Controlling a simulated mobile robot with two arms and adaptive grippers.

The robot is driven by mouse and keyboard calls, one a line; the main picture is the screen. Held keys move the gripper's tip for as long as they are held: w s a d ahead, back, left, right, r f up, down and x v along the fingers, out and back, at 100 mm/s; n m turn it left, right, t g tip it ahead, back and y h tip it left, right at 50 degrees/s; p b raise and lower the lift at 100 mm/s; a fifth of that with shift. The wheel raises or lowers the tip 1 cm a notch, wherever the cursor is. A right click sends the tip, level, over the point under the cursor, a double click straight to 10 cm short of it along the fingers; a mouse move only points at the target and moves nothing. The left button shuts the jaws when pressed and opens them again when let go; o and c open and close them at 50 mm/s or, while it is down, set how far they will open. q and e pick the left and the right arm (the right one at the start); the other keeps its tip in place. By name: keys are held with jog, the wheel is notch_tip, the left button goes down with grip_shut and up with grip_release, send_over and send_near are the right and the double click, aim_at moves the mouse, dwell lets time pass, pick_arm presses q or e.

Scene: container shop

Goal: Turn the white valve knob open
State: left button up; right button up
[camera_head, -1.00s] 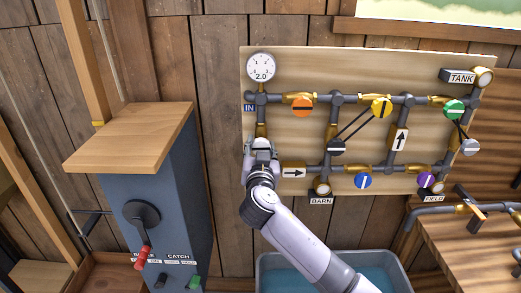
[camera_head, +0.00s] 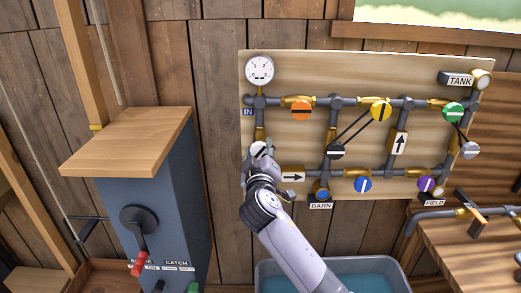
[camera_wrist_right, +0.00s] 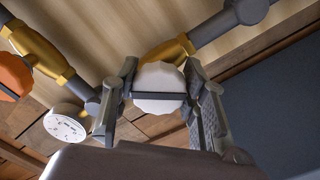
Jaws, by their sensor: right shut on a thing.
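The white valve knob (camera_head: 259,150) sits on the pipe board at the left, below the gauge. My right gripper (camera_head: 257,154) is around it and partly hides it. In the right wrist view the round white knob (camera_wrist_right: 158,87) with its dark bar lies between the two fingers of my right gripper (camera_wrist_right: 160,98), which is shut on it. In the head view the dark bar stands tilted. My left gripper is not in view.
A gauge (camera_head: 259,69) is above the knob. A grey cabinet (camera_head: 150,200) with a wooden top stands at the left. A tub (camera_head: 268,267) is below.

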jog(key=n+p, duration=0.2)
jog(key=n, duration=0.2)
jog(key=shift+d+r+n, duration=0.1)
jog(key=shift+r+n, duration=0.05)
jog(key=shift+n, duration=0.15)
jog(key=shift+n+p, duration=0.6)
jog(key=shift+n, duration=0.8)
jog(key=o, duration=1.2)
jog(key=shift+s, duration=0.1)
jog(key=s, duration=1.1)
jog(key=shift+s, duration=0.4)
